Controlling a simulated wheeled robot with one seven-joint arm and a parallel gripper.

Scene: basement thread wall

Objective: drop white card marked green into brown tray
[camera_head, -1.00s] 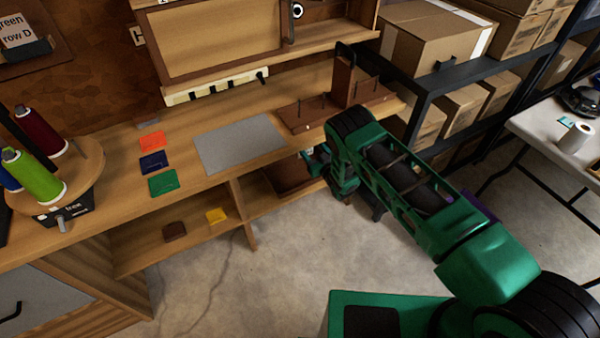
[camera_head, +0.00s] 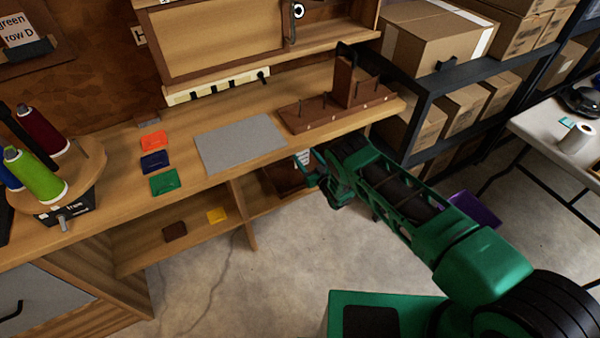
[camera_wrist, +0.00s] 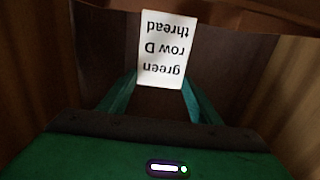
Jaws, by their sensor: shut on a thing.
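The white card (camera_wrist: 161,38) with the words "green row D thread" is upside down in the wrist view. My gripper (camera_wrist: 161,82) is shut on its near end. In the head view the card (camera_head: 302,157) shows small and pale beside my gripper (camera_head: 313,168), under the bench top's front edge. The brown tray (camera_head: 273,180) sits in the lower shelf bay, partly hidden by my arm. In the wrist view its brown surface (camera_wrist: 103,50) appears around and beyond the card. Whether the card touches the tray cannot be told.
The bench top (camera_head: 225,185) overhangs the shelf, and an upright divider (camera_head: 242,215) stands left of the tray. A wooden peg rack (camera_head: 335,112) is on the bench above. Another card (camera_head: 15,29) marked green hangs on the wall at upper left.

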